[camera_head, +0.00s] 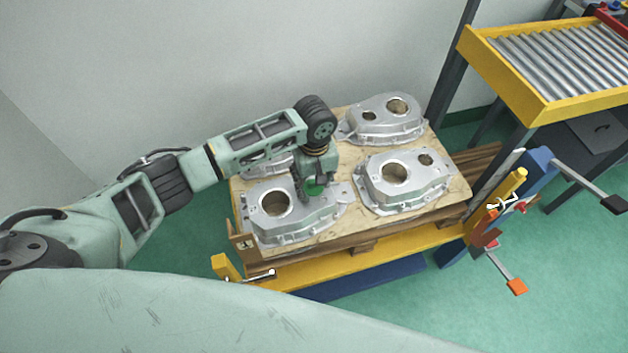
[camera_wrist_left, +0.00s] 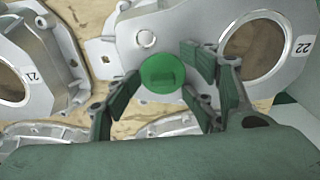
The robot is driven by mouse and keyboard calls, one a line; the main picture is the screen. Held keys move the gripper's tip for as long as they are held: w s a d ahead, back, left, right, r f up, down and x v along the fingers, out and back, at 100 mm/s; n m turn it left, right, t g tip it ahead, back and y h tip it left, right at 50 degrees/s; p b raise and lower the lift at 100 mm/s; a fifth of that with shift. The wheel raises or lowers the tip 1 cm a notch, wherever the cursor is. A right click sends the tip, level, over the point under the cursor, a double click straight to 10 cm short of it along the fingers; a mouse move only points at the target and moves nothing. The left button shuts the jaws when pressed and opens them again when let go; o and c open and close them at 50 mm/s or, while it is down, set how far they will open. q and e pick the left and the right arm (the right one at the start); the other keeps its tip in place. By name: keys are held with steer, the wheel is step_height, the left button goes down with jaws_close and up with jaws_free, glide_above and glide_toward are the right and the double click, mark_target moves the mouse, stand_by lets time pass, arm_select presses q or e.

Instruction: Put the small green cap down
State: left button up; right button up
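The small green cap (camera_head: 314,187) is a round bright green disc between the fingertips of my left gripper (camera_head: 310,188). In the left wrist view the cap (camera_wrist_left: 163,74) has a darker notch in its middle, and the finger pads of the gripper (camera_wrist_left: 162,76) meet it on both sides. The gripper points down over the right part of the front-left aluminium casting (camera_head: 290,222). In the left wrist view this casting (camera_wrist_left: 215,22) carries label 22 beside its large bore. I cannot tell whether the cap touches the casting. My right gripper is not in view.
Other castings (camera_head: 405,180) (camera_head: 385,118) stand on the wooden board (camera_head: 345,222), one partly behind my left arm. Yellow and blue framing (camera_head: 400,250) with clamps edges the board. A roller conveyor (camera_head: 560,60) stands at the back right.

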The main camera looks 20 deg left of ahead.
arm_select(q)
steer(key=shift+o, duration=0.5)
steer(key=shift+s+d+f, duration=0.1)
steer(key=shift+s+f, duration=0.1)
steer(key=shift+f, duration=0.5)
steer(key=shift+r, duration=0.1)
steer(key=shift+r, duration=0.25)
step_height(320, 180, up, 13)
steer(key=shift+w, duration=0.2)
